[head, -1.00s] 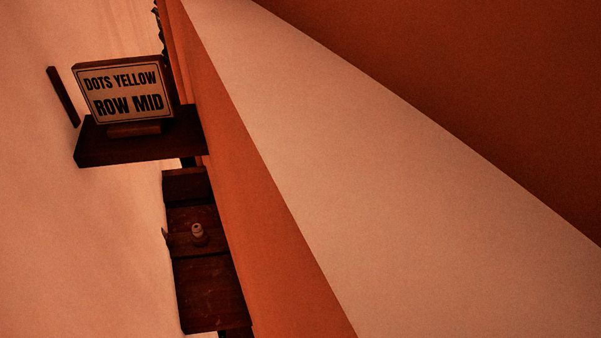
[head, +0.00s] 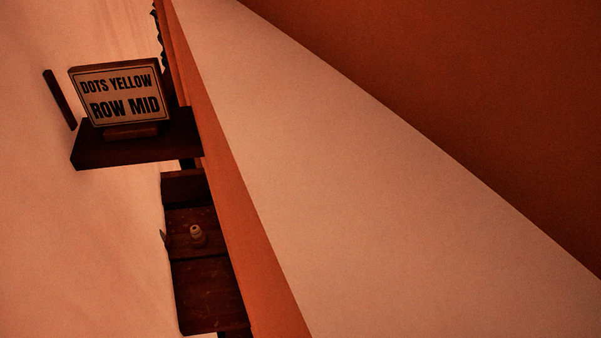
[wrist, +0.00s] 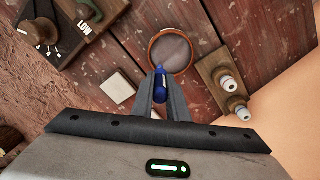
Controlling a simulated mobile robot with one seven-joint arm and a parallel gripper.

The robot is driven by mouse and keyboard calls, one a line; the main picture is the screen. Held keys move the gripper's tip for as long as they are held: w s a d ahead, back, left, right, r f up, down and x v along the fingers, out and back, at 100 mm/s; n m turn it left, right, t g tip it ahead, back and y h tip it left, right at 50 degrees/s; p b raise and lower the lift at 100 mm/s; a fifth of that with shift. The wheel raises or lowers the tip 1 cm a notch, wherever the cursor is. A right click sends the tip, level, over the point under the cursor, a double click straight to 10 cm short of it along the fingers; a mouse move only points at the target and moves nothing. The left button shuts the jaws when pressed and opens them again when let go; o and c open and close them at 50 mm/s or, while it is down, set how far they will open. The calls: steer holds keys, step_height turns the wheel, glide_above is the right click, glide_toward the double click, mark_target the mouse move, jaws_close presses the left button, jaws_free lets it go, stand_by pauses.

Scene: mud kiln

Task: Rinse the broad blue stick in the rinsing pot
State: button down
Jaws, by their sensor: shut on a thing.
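My gripper (wrist: 161,88) is shut on the blue stick (wrist: 160,86) in the wrist view. The stick's pointed blue tip shows just beyond the fingertips; the rest is hidden between the fingers. A round pot (wrist: 151,46) with a brownish rim and a flat grey surface inside stands just beyond the tip. The tip overlaps the pot's near rim in the picture; I cannot tell its height or whether it touches. My gripper, the stick and the pot do not show in the head view.
A wooden block (wrist: 209,72) with two white-topped pieces stands right of the pot. A pale square tile (wrist: 118,87) lies left. A dial box (wrist: 45,33) marked LOW is at upper left. In the head view, a sign (head: 120,95) reads DOTS YELLOW ROW MID on a shelf (head: 130,152).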

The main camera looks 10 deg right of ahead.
steer(key=shift+s+d+f, duration=0.25)
steer(key=shift+f, duration=0.2)
steer(key=shift+s+d+f, duration=0.25)
steer(key=shift+f, duration=0.2)
step_height(320, 180, up, 8)
steer(key=p, duration=0.4)
steer(key=shift+a+p, duration=0.15)
steer(key=shift+p, duration=0.2)
steer(key=shift+g, duration=0.4)
steer(key=shift+s+f+b, duration=0.25)
steer(key=shift+f+b, duration=0.05)
steer(key=shift+f, duration=0.5)
steer(key=shift+s+f+b, duration=0.25)
steer(key=shift+f+b, duration=0.05)
steer(key=shift+f, duration=0.5)
steer(key=shift+s+f+b, duration=0.25)
steer(key=shift+f+b, duration=0.05)
steer(key=shift+f, duration=0.5)
steer(key=shift+f, duration=0.1)
